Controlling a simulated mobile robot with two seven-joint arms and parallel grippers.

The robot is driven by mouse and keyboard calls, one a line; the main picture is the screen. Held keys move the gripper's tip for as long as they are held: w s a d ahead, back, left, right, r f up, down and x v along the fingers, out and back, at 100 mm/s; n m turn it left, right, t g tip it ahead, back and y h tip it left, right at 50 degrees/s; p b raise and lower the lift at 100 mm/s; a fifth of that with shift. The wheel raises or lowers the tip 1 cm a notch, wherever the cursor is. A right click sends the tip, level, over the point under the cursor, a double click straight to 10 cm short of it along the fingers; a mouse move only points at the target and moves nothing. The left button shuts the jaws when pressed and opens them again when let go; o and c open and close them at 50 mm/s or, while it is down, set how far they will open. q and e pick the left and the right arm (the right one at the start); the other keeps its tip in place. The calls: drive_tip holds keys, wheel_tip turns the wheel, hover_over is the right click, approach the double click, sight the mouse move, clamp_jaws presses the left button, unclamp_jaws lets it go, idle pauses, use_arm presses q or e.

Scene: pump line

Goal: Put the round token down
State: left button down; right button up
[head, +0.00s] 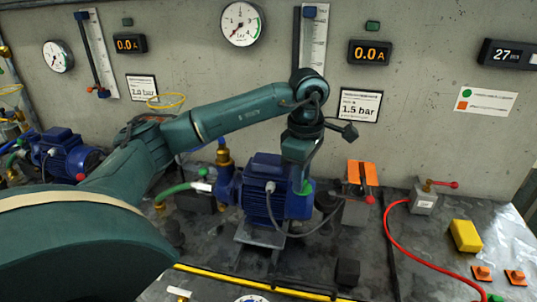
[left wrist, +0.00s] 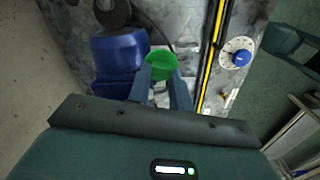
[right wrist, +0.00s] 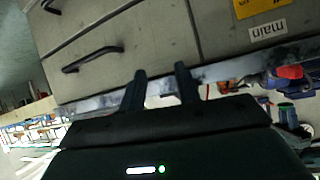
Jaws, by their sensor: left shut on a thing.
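The round token is a green disc (left wrist: 160,66) held at the fingertips of my left gripper (left wrist: 163,84) in the left wrist view. In the head view my left gripper (head: 302,178) points down in front of the middle blue pump (head: 264,185), and a green edge of the token (head: 307,188) shows below it. I cannot tell whether the token touches the pump. In the right wrist view my right gripper (right wrist: 160,84) has its fingers apart with nothing between them; a grey cabinet with drawers (right wrist: 120,45) lies beyond.
Farther right are a valve box with a red lever (head: 424,202), a red hose (head: 402,240), a yellow block (head: 466,236) and orange pieces (head: 482,273). A yellow stripe (head: 250,284) runs along the bench front.

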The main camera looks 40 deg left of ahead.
use_arm(q)
drive_tip(key=a+r+n, duration=0.2)
drive_tip(key=n, duration=0.1)
drive_tip(key=w+a+r+n+p, duration=0.1)
drive_tip(key=a+r+n, duration=0.1)
drive_tip(key=n, duration=0.2)
drive_tip(key=w+a+r+n, duration=0.1)
drive_tip(key=r+n, duration=0.1)
drive_tip(key=n, duration=0.1)
drive_tip(key=shift+a, duration=0.4)
drive_tip(key=a+r+n+p, duration=0.2)
drive_tip(key=a+r+n, duration=0.35)
drive_tip(key=n, duration=0.55)
drive_tip(key=b, duration=0.1)
hover_over(268, 160)
wheel_tip(268, 160, down, 6)
drive_tip(key=shift+a+r, duration=0.1)
drive_tip(key=shift+r, duration=0.05)
wheel_tip(268, 160, down, 4)
drive_tip(key=shift+f, duration=0.1)
use_arm(e)
drive_tip(key=shift+r, duration=0.65)
use_arm(q)
drive_tip(key=c, duration=1.7)
unclamp_jaws()
drive_tip(key=shift+f, duration=0.1)
drive_tip(key=shift+c, duration=0.2)
drive_tip(key=o, duration=0.5)
drive_tip(key=shift+c, duration=0.2)
